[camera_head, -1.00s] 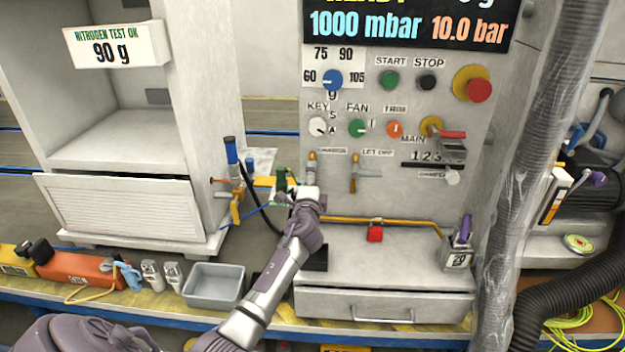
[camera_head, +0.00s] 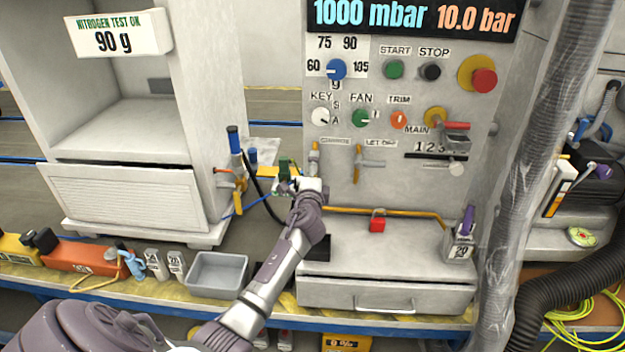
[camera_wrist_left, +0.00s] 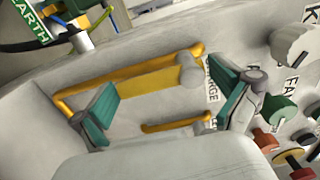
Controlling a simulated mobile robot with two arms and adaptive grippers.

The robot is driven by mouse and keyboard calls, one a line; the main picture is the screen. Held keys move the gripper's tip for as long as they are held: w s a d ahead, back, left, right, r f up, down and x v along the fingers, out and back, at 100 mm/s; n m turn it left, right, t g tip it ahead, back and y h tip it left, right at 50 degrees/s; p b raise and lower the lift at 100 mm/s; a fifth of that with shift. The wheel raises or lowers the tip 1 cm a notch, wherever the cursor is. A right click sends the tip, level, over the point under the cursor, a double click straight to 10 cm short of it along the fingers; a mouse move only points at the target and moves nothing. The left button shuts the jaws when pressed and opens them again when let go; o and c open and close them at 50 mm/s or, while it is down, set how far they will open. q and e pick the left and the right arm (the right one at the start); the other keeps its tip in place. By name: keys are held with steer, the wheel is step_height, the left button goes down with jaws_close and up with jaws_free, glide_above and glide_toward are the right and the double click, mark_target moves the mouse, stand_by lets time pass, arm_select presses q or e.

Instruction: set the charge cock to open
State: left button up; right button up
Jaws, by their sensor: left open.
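The charge cock has a yellow lever (camera_wrist_left: 148,84) on a round grey hub (camera_wrist_left: 189,72). In the wrist view the lever points left from the hub, away from the CHARGE label (camera_wrist_left: 211,88). In the head view the upper part of the charge cock (camera_head: 314,158) shows and my wrist hides the lower part; its lever hangs down the panel. My left gripper (camera_wrist_left: 162,80) is open, with one teal finger on each side of the lever. No grip on the lever shows. In the head view its fingers are hidden behind my wrist. My right gripper is not in view.
The let-off cock (camera_head: 357,165) stands just right of the charge cock, its lever downward. A yellow pipe (camera_wrist_left: 65,100) runs close to the gripper. Knobs, including the green fan knob (camera_head: 361,118), sit above.

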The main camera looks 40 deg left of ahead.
arm_select(q)
steer(key=v, duration=1.1)
steer(key=shift+s, duration=0.3)
